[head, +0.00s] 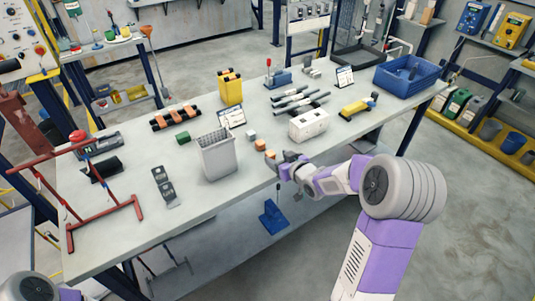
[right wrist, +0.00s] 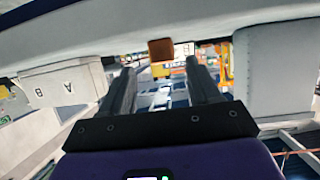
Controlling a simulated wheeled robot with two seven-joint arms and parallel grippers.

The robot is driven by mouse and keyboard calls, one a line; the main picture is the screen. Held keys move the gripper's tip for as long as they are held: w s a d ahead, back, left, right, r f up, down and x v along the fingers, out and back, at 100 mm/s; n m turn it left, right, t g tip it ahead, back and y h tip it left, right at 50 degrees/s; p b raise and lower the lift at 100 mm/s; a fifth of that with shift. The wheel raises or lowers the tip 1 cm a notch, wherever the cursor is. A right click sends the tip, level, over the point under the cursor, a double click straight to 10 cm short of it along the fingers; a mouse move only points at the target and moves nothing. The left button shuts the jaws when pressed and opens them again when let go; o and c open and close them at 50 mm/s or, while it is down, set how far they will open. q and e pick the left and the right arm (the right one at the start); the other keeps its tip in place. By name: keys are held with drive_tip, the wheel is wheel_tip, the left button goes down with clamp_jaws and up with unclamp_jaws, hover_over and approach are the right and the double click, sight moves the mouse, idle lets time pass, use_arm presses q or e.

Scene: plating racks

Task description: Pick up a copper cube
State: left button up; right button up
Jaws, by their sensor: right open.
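A small copper cube (head: 260,145) sits near the front edge of the bench, right of the grey ribbed bin. A second orange-brown block (head: 271,154) shows just beside my right gripper, and a pale grey cube (head: 252,135) sits behind. My right gripper (head: 279,160) is at the bench's front edge, low and close to these cubes. In the right wrist view, a copper cube (right wrist: 160,49) appears between the open fingertips (right wrist: 160,72), seemingly just beyond them, with nothing gripped. That view looks upside down. My left gripper is out of view; only part of my left arm shows.
The grey bin (head: 217,158) stands close left of the cubes; it also shows in the right wrist view (right wrist: 275,70). A white box (head: 309,125) stands to the right. A red stand (head: 105,218) is at the left end. The front middle of the bench (head: 200,215) is clear.

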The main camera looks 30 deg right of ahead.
sight(272, 154)
drive_tip(key=b+x, duration=0.1)
drive_tip(key=x, duration=0.4)
drive_tip(key=shift+w+a, duration=0.15)
drive_tip(key=shift+w, duration=0.1)
clamp_jaws()
